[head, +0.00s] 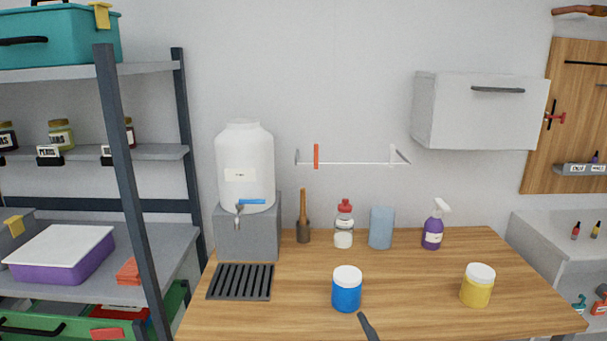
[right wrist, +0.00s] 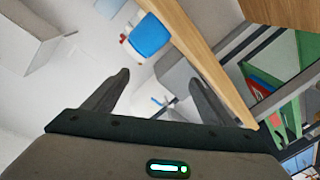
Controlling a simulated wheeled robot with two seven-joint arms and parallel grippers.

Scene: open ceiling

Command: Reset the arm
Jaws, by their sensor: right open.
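My right gripper (right wrist: 160,77) shows in the right wrist view with its two dark fingers spread apart and nothing between them. In the head view a dark fingertip (head: 368,326), seemingly of the same gripper, shows at the bottom edge, just in front of and to the right of a blue jar with a white lid (head: 346,289). The blue jar also shows in the right wrist view (right wrist: 151,36), beyond the fingers. My left gripper is in neither view.
The wooden counter (head: 420,318) also bears a yellow jar (head: 477,286), a purple spray bottle (head: 433,228), a blue block (head: 381,228), a red-capped bottle (head: 344,226) and a white dispenser (head: 245,168) on a grey stand. A shelf rack (head: 125,190) stands left. The counter's front middle-right is clear.

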